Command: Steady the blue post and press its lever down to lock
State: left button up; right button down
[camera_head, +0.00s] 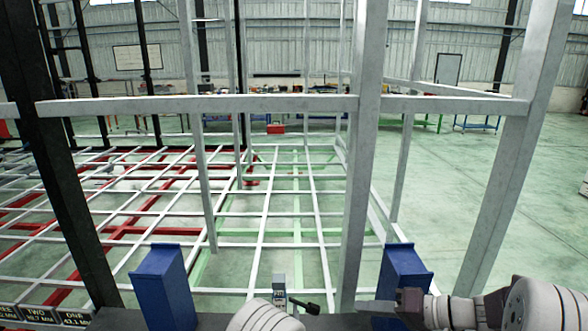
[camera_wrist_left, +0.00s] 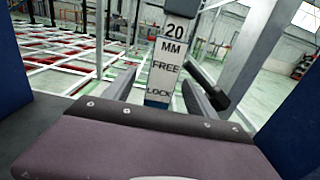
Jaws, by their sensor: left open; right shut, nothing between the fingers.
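A slim post (camera_head: 279,284) stands low in the middle of the head view. In the left wrist view the post (camera_wrist_left: 164,66) is labelled "20 MM", "FREE" and "LOCK", with blue near its foot. Its lever (camera_head: 304,303) extends right and ends in a black handle, which also shows in the left wrist view (camera_wrist_left: 219,97), sloping down to the right. My left gripper (camera_wrist_left: 160,88) is open, with one finger on each side of the post; contact is unclear. My right gripper (camera_head: 368,307) is shut and empty, to the right of the lever and apart from it.
Large blue blocks (camera_head: 163,286) and (camera_head: 403,270) stand left and right of the post. Grey uprights and a crossbar (camera_head: 230,104) rise in front of me. The chassis grid (camera_head: 262,220) spreads behind. Labels stand at the lower left.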

pick_arm(q)
jog(key=shift+s+r, duration=0.1)
jog(key=shift+s, duration=2.5)
jog(key=o, duration=0.6)
jog(key=shift+c, duration=0.2)
notch_tip(320, 180, up, 10)
